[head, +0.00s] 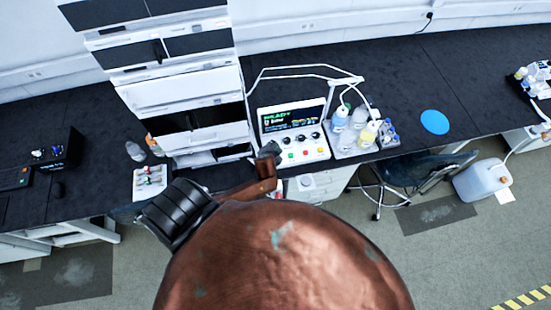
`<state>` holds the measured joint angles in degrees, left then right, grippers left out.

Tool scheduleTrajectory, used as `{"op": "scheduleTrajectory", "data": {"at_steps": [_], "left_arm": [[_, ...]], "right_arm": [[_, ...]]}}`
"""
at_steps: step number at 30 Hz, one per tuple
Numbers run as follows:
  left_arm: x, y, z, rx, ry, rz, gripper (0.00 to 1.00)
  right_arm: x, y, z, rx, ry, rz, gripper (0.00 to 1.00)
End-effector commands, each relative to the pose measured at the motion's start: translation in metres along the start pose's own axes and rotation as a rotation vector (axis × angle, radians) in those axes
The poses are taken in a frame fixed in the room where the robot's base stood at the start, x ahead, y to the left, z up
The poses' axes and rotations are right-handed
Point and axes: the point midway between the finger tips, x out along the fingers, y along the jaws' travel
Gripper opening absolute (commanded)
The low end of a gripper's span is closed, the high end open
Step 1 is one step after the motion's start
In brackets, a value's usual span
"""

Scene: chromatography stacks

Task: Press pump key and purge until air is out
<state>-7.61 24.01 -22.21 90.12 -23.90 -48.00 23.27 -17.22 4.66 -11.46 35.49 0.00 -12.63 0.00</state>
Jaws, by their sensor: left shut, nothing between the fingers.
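A white control box (294,136) with a dark screen and a row of colored keys stands on the black bench, right of the instrument stack. The screen shows green text that looks like "READY". The keys include red, yellow and green ones; I cannot tell which is the pump key. My left gripper (270,150) is shut and empty, its tip at the lower left edge of the box, close to the keys. I cannot tell whether it touches. My right gripper is not in view.
The tall white and black instrument stack (180,92) is left of the box. A tray of bottles (346,150) stands right of it, with white tubing behind. A blue disc (435,122) lies further right. A chair (415,165) and a jug (482,180) are on the floor side.

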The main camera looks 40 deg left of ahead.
Motion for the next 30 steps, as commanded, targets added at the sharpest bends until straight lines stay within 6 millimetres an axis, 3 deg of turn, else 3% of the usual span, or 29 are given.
{"op": "scheduleTrajectory", "data": {"at_steps": [8, 21, 30], "left_arm": [[0.010, 0.008, 0.008, 0.000, -0.001, 0.000, 0.00], [0.049, 0.037, 0.036, 0.000, -0.001, 0.001, 0.00], [0.061, 0.045, 0.045, -0.001, 0.000, 0.000, 0.00]], "right_arm": [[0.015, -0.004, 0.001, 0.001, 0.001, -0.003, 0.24], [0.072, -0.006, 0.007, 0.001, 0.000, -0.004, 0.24], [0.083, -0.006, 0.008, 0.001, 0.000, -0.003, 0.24]]}}
